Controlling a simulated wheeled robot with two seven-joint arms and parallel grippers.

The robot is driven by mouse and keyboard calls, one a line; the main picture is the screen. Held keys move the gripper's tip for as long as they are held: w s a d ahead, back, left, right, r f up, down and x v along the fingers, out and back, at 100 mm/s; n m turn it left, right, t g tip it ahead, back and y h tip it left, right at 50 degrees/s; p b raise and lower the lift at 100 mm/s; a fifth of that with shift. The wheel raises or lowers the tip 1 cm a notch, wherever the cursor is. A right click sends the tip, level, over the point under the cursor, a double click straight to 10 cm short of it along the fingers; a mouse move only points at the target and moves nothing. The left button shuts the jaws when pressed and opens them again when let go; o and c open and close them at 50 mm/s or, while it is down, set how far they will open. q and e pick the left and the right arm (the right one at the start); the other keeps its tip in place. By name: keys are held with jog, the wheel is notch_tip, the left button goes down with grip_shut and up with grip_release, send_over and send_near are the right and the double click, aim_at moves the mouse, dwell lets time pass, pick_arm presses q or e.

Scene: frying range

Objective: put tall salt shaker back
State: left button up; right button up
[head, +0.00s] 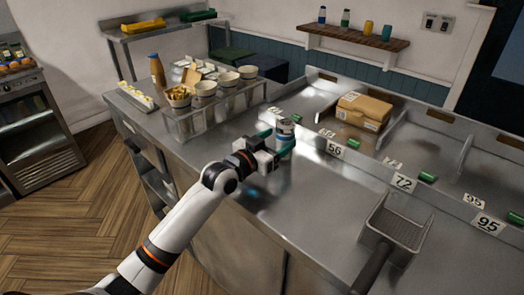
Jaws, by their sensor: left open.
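A tall silver shaker (285,137) with a grey top stands upright on the steel counter, just left of the number 56 sign. I take it for the tall salt shaker. My left gripper (275,145) is open at the shaker, with its teal fingers on the shaker's left and near sides. The near finger hides part of its lower body, and I cannot tell whether the fingers touch it. A wooden wall shelf (352,39) at the back holds several small shakers and bottles with gaps between them. My right gripper is not in view.
A metal rack with several cups (205,88) stands left of the gripper. A cardboard box (364,111) sits in a bay behind. A fry scoop (395,223) lies at the right front. Number signs and green cylinders line the ledge. The counter beside the shaker is clear.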

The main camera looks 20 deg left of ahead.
pick_arm(q)
jog(key=v, duration=0.6)
jog(key=shift+s+a+b, duration=0.1)
jog(key=shift+s+b, duration=0.2)
jog(key=shift+s, duration=0.1)
